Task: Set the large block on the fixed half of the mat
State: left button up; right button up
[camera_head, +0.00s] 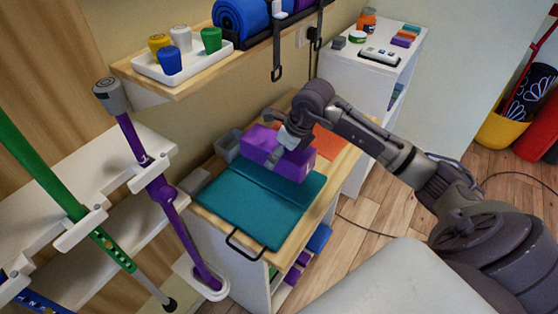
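The large block (301,167) is purple and is at the back edge of the teal mat (250,210), over its far part. I cannot tell whether it rests on the mat or hangs just above it. The mat lies on the wooden top of a low cabinet, with a crease across it and a dark handle at its front edge. My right gripper (281,147) reaches in from the right, above the block. A grey finger lies against the block's near face; the far finger is hidden, and the grip looks closed on it. My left gripper is not in view.
A grey bin (228,146) stands left of the block, and an orange flat thing (328,142) lies behind it. A wooden shelf (190,80) with a white tray overhangs the back left. Purple and green crutches (165,195) stand at the left.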

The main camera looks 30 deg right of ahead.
aim_at(295, 151)
notch_tip(295, 151, down, 3)
jog(key=shift+w+a+f+p, duration=0.1)
jog(key=shift+a+f+p, duration=0.1)
jog(key=shift+p, duration=0.1)
jog(key=shift+f, duration=0.35)
jog(key=o, duration=1.1)
jog(key=shift+d, duration=0.1)
jog(key=b+v, duration=0.1)
jog(key=v, duration=1.1)
